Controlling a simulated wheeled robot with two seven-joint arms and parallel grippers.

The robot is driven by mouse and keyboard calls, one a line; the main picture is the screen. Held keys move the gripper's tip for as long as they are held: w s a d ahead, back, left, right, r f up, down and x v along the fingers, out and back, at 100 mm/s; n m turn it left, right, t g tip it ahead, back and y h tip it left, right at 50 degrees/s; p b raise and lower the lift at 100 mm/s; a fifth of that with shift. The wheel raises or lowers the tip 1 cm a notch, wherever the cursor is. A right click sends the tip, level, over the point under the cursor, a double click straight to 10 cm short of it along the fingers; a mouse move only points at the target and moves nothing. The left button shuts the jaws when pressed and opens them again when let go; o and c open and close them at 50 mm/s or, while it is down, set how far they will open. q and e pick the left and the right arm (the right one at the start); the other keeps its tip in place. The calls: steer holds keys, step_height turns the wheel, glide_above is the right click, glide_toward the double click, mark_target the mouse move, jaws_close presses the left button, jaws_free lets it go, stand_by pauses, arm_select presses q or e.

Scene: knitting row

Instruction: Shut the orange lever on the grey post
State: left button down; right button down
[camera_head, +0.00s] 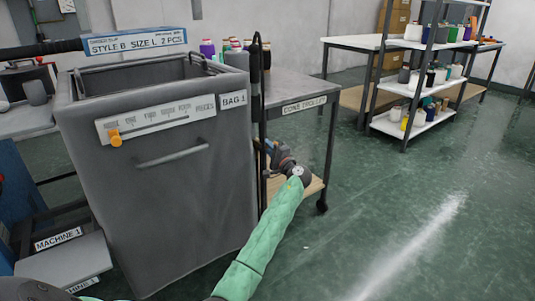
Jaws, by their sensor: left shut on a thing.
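My left arm, in a green sleeve, reaches up from the bottom of the head view. My left gripper (271,150) is at the dark grey post (258,95), between the grey bin and the trolley. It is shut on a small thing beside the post. A little orange shows at the fingertips, which looks like the orange lever, mostly hidden by the gripper. Its exact angle cannot be told. My right gripper is not in view.
A large grey bin (160,220) labelled BAG 1 stands left, with an orange knob (115,138) on its scale. The cone trolley (300,90) stands right behind the post. A shelf rack (412,122) stands at the back right. The green floor at right is clear.

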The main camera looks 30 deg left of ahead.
arm_select(q)
steer(key=shift+n+b, duration=0.35)
steer(key=shift+n, duration=0.25)
steer(key=c, duration=1.8)
jaws_free()
steer(key=shift+o, duration=0.2)
steer(key=p+v, duration=0.1)
steer(key=v, duration=0.7)
